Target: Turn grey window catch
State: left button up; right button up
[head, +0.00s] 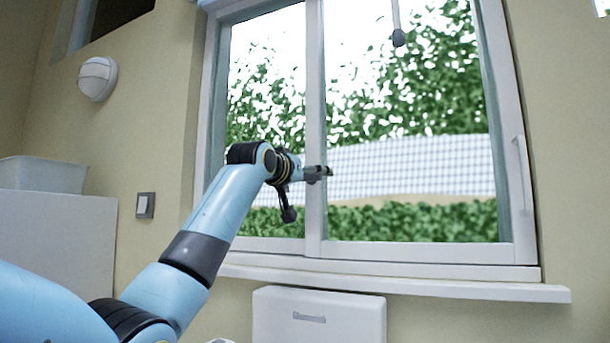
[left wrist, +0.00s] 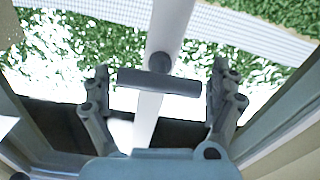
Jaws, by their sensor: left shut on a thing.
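The grey window catch (left wrist: 158,82) is a dark grey bar on a round stub, mounted on the white upright (head: 314,110) in the middle of the window. In the left wrist view the bar lies level across the upright. My left gripper (head: 318,172) is at the middle upright in the head view. In the left wrist view its two fingers (left wrist: 160,90) stand at either end of the bar, and the gripper is shut on the catch. In the head view the catch is hard to tell from the fingertips. My right gripper is not in view.
A sill (head: 400,284) juts out below the window, above a white box (head: 318,318) on the wall. A cord with a dark knob (head: 398,38) hangs before the right pane. A light switch (head: 145,205) and a bin (head: 42,174) are to the left.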

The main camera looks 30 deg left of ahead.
pick_arm(q)
jog(key=o, duration=0.8)
jog(key=s, duration=1.2)
jog(key=shift+d, duration=0.3)
